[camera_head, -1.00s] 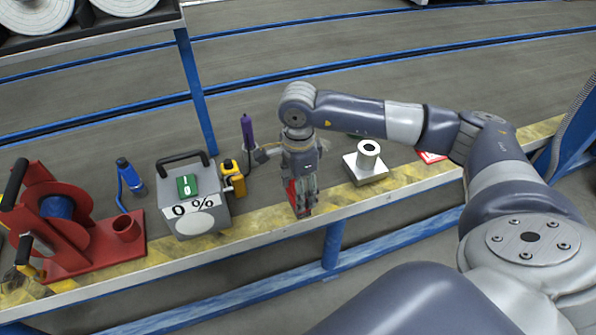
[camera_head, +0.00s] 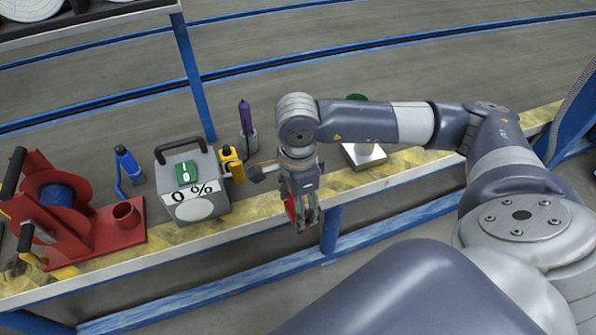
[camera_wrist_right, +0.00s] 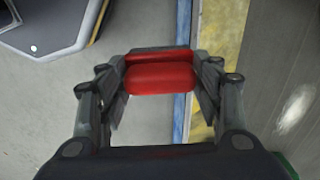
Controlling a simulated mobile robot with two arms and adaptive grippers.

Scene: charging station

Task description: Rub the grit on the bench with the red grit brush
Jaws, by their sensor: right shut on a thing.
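My right gripper (camera_head: 303,222) hangs at the front edge of the bench in the head view, pointing down. It is shut on the red grit brush (camera_wrist_right: 160,76), which shows between the fingers in the right wrist view. Only a bit of the brush's red body shows in the head view, and its bristles are hidden. The bench (camera_head: 400,168) has a worn yellow front strip and a grey top. A pale smudge, perhaps the grit (camera_wrist_right: 296,108), lies on the grey top in the right wrist view, apart from the brush. My left gripper is not in view.
Left of my arm stand a grey charger box (camera_head: 190,182), a yellow tool (camera_head: 231,163), a purple-handled tool (camera_head: 245,118), a blue bottle (camera_head: 128,163) and a red reel stand (camera_head: 95,235). A metal block (camera_head: 364,155) is partly behind my arm.

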